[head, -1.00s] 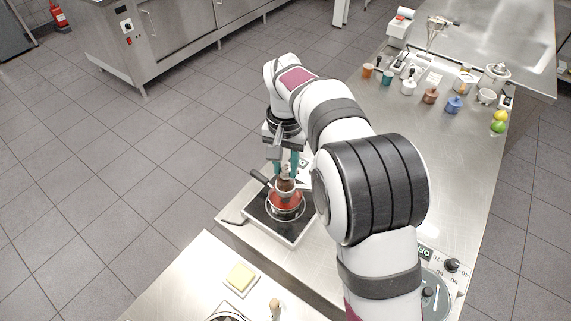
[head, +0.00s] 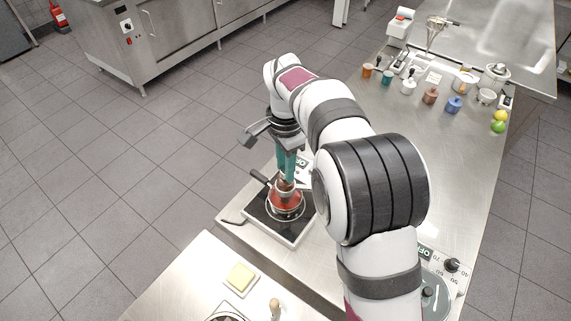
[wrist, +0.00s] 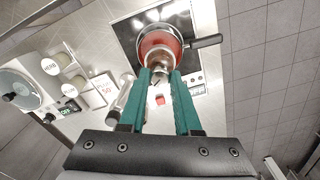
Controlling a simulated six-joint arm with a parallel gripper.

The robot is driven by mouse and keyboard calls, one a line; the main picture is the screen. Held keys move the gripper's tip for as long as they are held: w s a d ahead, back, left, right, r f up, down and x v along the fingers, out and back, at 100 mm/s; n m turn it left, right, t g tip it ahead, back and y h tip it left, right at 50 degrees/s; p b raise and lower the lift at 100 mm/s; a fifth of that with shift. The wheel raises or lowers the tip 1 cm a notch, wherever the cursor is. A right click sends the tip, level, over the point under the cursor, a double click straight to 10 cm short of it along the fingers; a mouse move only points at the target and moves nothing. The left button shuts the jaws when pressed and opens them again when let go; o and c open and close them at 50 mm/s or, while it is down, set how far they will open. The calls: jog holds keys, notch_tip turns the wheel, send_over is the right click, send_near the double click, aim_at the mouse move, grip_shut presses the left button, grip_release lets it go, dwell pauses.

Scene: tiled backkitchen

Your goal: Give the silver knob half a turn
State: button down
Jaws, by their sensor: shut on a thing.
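My gripper (head: 286,180) points down with its teal fingers over the hob. In the wrist view its fingertips (wrist: 161,73) are closed about the silver knob (wrist: 160,68), which tops a brown, mill-like body. In the head view the brown body (head: 285,187) shows just below the fingers, and the knob is hidden between them. The body overlaps the pan (head: 300,207) of red sauce; I cannot tell whether it touches it. The pan sits on the black hob (head: 262,215), its dark handle pointing up-left in the head view.
A butter dish (head: 241,279) lies on the near counter. A dial panel (head: 452,265) is at the lower right. Several small coloured pots (head: 430,96), a scale and fruit (head: 499,122) stand along the far counter. A silver cylinder (wrist: 121,98) lies left of the fingers in the wrist view.

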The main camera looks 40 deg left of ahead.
jog(key=shift+m, duration=0.3)
jog(key=c, duration=0.6)
grip_release()
notch_tip(320, 180, up, 16)
jog(key=shift+d+f, duration=0.1)
